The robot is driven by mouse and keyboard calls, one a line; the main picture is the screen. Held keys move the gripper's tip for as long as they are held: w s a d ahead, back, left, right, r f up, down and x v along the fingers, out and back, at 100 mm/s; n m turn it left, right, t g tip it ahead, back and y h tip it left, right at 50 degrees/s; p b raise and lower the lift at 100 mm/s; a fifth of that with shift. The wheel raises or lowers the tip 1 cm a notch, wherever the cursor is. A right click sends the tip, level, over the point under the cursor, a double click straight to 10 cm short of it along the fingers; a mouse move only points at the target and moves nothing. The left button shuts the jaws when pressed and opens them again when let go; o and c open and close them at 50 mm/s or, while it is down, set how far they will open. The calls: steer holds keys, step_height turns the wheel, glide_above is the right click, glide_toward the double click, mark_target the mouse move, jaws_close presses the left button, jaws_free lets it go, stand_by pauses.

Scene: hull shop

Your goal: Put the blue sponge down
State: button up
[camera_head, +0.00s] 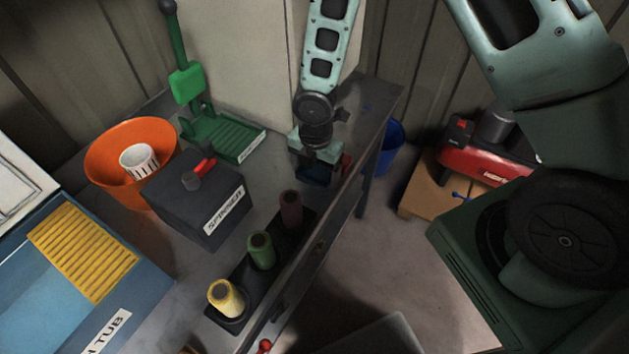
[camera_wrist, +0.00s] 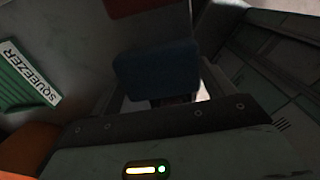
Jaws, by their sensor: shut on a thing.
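The blue sponge (camera_wrist: 157,68) shows as a dark blue block in the wrist view, straight ahead between my fingers. In the head view the sponge (camera_head: 314,174) is a small dark patch under my gripper (camera_head: 318,166), mostly hidden by it. My gripper is shut on the sponge, over the right part of the bench top. I cannot tell whether the sponge touches the bench. The green squeezer (camera_head: 222,136) stands to the left of my gripper. Its labelled edge (camera_wrist: 42,88) shows at the left of the wrist view.
A red thing (camera_head: 346,163) is close beside my gripper. A dark box (camera_head: 190,213) with a red lever, an orange bowl (camera_head: 104,170) and a black rack (camera_head: 231,320) of rolls stand on the bench. A blue tub (camera_head: 142,292) is at lower left. A blue bin (camera_head: 391,148) is beyond the bench edge.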

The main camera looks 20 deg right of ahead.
mark_target(316, 182)
steer(key=shift+f+p, duration=0.4)
steer(key=shift+f, duration=1.7)
steer(key=shift+f, duration=0.2)
steer(key=o, duration=1)
steer(key=shift+c, duration=0.2)
steer(key=shift+r, duration=0.1)
